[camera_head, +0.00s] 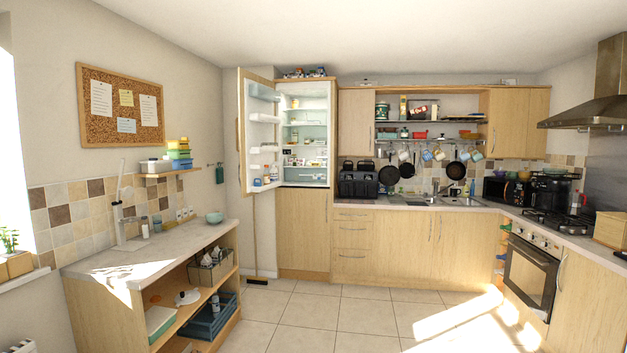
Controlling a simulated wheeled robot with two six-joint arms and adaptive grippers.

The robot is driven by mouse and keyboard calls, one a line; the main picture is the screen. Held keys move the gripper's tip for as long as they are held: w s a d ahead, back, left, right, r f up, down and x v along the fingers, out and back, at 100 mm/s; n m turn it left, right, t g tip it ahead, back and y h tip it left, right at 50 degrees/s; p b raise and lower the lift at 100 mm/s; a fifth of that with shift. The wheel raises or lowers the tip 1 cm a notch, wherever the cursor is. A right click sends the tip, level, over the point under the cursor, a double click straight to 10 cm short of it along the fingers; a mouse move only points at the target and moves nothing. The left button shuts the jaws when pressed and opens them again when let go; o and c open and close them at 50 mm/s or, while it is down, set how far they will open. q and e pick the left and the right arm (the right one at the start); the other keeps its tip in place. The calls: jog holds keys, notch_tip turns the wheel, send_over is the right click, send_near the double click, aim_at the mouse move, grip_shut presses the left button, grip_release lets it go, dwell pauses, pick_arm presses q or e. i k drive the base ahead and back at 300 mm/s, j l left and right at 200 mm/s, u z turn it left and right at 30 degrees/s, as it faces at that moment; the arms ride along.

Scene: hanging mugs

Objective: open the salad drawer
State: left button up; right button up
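The fridge (306,100) stands in the tall wooden unit at the back, with its door (262,135) swung open to the left. Its shelves hold several jars, cartons and packets. At the bottom of the fridge is a pale, low front (306,176) that looks like the salad drawer. It is too small in this view to tell for sure whether it is shut. Neither of my grippers can be made out in this view.
A tiled floor (330,310) lies clear in front of the fridge. A worktop with open shelves (130,265) stands along the left wall. A counter with sink (455,201), hob and oven (530,270) runs along the back and right.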

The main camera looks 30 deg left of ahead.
aim_at(289, 174)
jog(key=i+j+u, duration=0.55)
jog(key=i+u, duration=0.2)
jog(key=i, duration=0.15)
jog(key=i+u, duration=0.4)
jog(key=i, duration=2.15)
jog(key=i+l+u, duration=0.1)
jog(key=i, duration=2.15)
jog(key=i+l+u, duration=0.1)
jog(key=i+l, duration=0.25)
jog(key=i, duration=0.2)
